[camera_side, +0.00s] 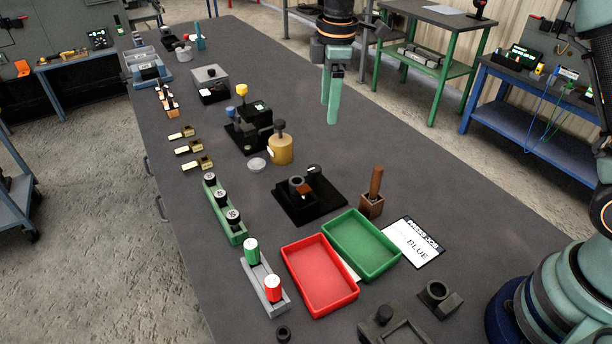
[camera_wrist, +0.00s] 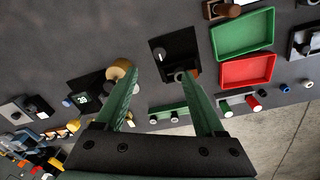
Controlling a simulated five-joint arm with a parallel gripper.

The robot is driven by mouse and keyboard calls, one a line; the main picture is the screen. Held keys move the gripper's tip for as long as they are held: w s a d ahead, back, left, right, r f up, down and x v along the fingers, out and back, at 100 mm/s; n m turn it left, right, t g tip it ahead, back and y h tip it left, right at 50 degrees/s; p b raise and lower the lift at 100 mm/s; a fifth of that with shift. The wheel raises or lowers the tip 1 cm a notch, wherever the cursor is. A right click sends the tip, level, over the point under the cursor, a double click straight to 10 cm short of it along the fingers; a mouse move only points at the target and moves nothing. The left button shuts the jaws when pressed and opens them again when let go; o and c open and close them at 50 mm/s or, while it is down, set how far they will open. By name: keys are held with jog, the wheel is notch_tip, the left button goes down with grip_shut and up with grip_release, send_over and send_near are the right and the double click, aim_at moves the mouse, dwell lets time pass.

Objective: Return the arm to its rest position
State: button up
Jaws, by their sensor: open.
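My gripper (camera_side: 332,98) hangs in the air above the far right side of the dark workbench (camera_side: 330,150), fingers pointing down. In the wrist view its two green fingers (camera_wrist: 158,92) are spread apart with nothing between them. Below and apart from it stand a black fixture plate (camera_side: 318,205) with a small block on it and a brass-coloured round pot (camera_side: 281,148) with a dark knob. The fixture plate also shows in the wrist view (camera_wrist: 170,48), beyond the fingertips.
A red tray (camera_side: 320,275) and a green tray (camera_side: 361,246) lie empty at the near end, beside a card reading BLUE (camera_side: 413,241). A wooden-handled tool stands in a brown block (camera_side: 372,200). Several small fixtures line the left edge. The bench's right side is largely clear.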

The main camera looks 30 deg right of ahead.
jog(key=s+d+r+m+t, duration=0.2)
jog(key=s+d+r+m, duration=0.45)
jog(key=s, duration=0.25)
jog(key=s+d+m+t, duration=0.2)
jog(key=s+m, duration=0.4)
jog(key=s, duration=0.4)
jog(key=shift+s+d+f+t, duration=0.25)
jog(key=shift+s+d+t, duration=0.15)
jog(key=shift+d, duration=0.3)
jog(key=shift+o, duration=0.2)
jog(key=shift+s+f+m, duration=0.2)
jog(key=shift+m, duration=0.15)
